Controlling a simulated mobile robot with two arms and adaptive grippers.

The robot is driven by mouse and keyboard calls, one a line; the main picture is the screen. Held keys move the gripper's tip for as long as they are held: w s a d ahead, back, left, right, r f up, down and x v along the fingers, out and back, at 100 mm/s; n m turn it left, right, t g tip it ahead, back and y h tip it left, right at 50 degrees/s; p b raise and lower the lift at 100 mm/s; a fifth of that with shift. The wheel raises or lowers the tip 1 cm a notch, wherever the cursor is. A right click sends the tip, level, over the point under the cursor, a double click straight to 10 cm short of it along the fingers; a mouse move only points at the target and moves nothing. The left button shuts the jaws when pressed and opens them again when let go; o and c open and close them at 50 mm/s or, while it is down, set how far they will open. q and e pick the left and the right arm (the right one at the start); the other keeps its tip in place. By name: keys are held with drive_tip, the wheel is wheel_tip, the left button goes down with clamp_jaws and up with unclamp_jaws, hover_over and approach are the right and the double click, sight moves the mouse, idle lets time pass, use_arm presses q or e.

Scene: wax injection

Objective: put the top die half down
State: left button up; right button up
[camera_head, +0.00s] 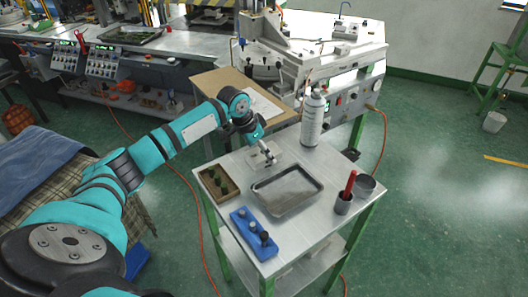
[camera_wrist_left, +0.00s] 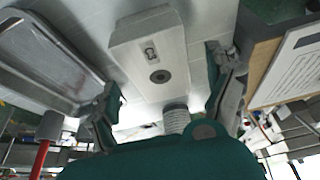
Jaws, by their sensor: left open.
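A pale grey die half (camera_wrist_left: 150,50), a block with a round dark hole and a small marking, lies on the steel table beneath my left wrist. In the head view the die half (camera_head: 256,162) shows as a light patch partly covered by my gripper. My left gripper (camera_head: 268,154) is open over it. In the wrist view the fingers of my left gripper (camera_wrist_left: 165,88) stand apart on either side of the block, with visible gaps, and hold nothing. I cannot tell whether another half lies under this one. My right gripper is not in view.
The wax machine (camera_head: 345,95) stands behind.

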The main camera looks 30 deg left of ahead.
use_arm(q)
drive_tip(key=shift+w+f, duration=0.2)
drive_tip(key=shift+f, duration=0.25)
drive_tip(key=c, duration=0.9)
drive_tip(key=shift+r, duration=0.1)
drive_tip(key=c, duration=0.7)
drive_tip(key=shift+c, duration=0.3)
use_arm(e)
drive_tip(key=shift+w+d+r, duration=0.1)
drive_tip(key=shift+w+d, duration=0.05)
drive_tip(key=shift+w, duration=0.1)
